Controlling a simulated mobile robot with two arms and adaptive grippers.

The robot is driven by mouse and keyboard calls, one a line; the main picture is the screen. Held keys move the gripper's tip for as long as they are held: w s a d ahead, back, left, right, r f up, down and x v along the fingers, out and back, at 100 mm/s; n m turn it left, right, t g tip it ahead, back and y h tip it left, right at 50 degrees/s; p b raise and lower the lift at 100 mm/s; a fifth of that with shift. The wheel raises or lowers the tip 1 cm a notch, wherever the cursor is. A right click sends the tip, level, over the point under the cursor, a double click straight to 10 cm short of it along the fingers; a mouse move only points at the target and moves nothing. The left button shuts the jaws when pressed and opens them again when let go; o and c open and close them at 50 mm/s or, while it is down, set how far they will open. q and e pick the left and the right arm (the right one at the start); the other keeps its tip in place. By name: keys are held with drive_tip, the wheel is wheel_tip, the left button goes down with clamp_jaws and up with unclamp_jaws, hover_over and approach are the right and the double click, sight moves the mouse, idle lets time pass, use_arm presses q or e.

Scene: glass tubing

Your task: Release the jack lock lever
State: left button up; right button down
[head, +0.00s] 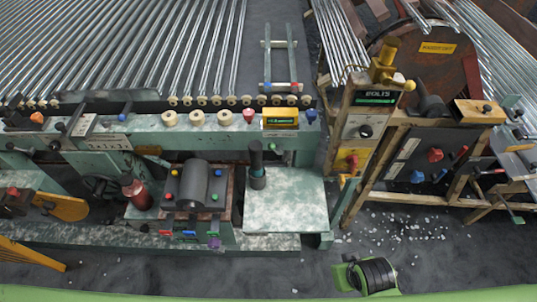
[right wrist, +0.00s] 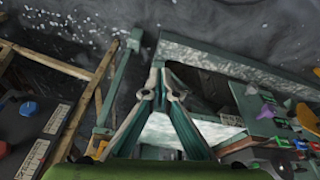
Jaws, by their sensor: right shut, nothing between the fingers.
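I cannot tell for sure which part is the jack lock lever. A pale speckled table plate (head: 290,205) juts from the green machine in the head view. A dark upright handle (head: 257,160) with a teal base stands at its rear left corner. The left gripper is out of view.
A control box (head: 198,215) with coloured knobs is left of the plate; its knobs also show in the right wrist view (right wrist: 268,112). A timber frame (head: 362,205) stands on the right. The floor (head: 445,250) between is clear apart from white chips. Glass tubes lie behind.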

wheel_tip(320, 180, up, 8)
drive_tip(key=w+f+n+t, duration=0.1)
drive_tip(key=w+n, duration=0.1)
drive_tip(key=n+t+y, duration=0.2)
drive_tip(key=n+t, duration=0.7)
drive_tip(key=n, duration=2)
approach(275, 148)
drive_tip(key=s+a+f, duration=0.1)
drive_tip(key=s+a, duration=0.1)
drive_tip(key=shift+f, duration=0.1)
drive_tip(key=x, duration=0.9)
drive_tip(key=shift+w+f, duration=0.2)
drive_tip(key=shift+w, duration=0.15)
